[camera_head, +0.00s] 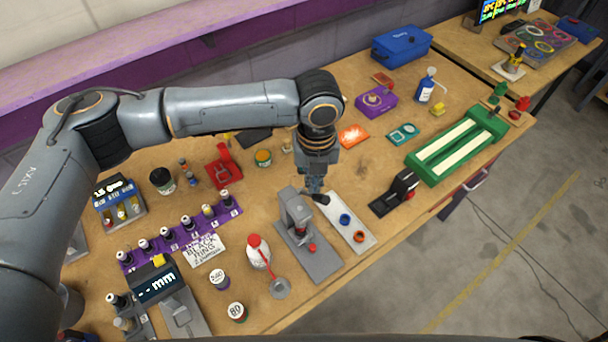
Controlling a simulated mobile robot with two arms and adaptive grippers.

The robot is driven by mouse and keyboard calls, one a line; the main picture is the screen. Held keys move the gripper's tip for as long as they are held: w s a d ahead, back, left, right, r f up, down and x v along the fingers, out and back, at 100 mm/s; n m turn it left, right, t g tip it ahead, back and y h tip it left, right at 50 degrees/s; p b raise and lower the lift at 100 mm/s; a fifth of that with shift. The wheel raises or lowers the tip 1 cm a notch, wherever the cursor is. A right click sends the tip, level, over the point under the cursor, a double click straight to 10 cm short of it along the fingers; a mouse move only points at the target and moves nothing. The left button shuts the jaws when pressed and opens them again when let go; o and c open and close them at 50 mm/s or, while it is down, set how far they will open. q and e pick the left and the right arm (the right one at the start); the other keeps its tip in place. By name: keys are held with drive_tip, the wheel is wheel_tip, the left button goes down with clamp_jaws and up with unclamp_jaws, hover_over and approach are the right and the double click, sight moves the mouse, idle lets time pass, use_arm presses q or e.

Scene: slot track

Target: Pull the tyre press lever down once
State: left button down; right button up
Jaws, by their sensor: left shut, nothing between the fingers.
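The tyre press (296,215) is a grey upright block on a grey base plate, near the middle of the table. It has a small red part low on its front. A black lever grip (320,199) sticks out to the right from near its top. My left gripper (315,188) points down right at the lever grip, shut and with nothing held. Whether its fingertips touch the grip, I cannot tell. My left arm comes in from the left and spans the back of the table. My right gripper is not in view.
A pale strip with blue and orange rings (346,220) lies just right of the press. A black device (395,194) and a green track block (458,145) stand further right. A white bottle with a red cap (258,252) and a purple bottle rack (180,232) stand left.

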use_arm(q)
drive_tip(key=shift+s, duration=0.1)
drive_tip(key=shift+s+d+f, duration=0.5)
drive_tip(key=shift+s+f, duration=0.1)
drive_tip(key=shift+s, duration=0.05)
drive_tip(key=shift+s+f, duration=0.1)
idle(0.3)
drive_tip(key=w+a+r+p, duration=0.2)
drive_tip(key=w+r+p, duration=0.2)
drive_tip(key=r, duration=0.1)
drive_tip(key=shift+w+a+p, duration=0.15)
drive_tip(key=shift+a+p, duration=0.25)
idle(0.8)
wheel_tip(320, 180, up, 8)
drive_tip(key=w+a+p, duration=0.1)
drive_tip(key=w, duration=0.1)
drive_tip(key=shift+w+a, duration=0.25)
drive_tip(key=shift+a, duration=0.05)
idle(0.9)
